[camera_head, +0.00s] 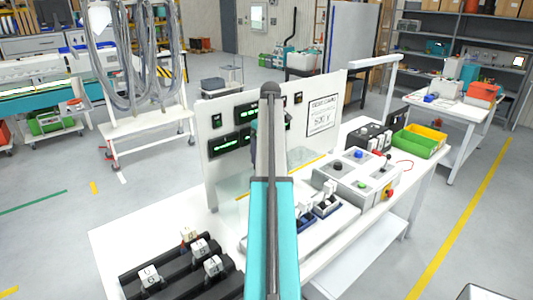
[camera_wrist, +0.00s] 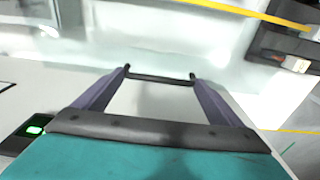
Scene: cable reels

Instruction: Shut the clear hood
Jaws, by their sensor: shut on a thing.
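The clear hood (camera_head: 305,155) is a see-through cover with a yellow edge strip, on the white bench in front of the upright panel. It stands tilted, partly hidden behind my arm in the head view. In the wrist view the hood (camera_wrist: 170,30) fills the upper part, with its yellow strip at the top. My gripper (camera_wrist: 160,79) has its two purple fingers at the ends of a dark bar, which looks like the hood's handle, and is shut on it. In the head view my arm hides most of the gripper and the bar.
The upright test panel (camera_head: 222,160) with green displays stands behind the hood. A control box (camera_head: 355,170) with buttons and the green bin (camera_head: 412,145) are on the right. A black rack (camera_head: 180,275) with numbered white blocks stands at the front left.

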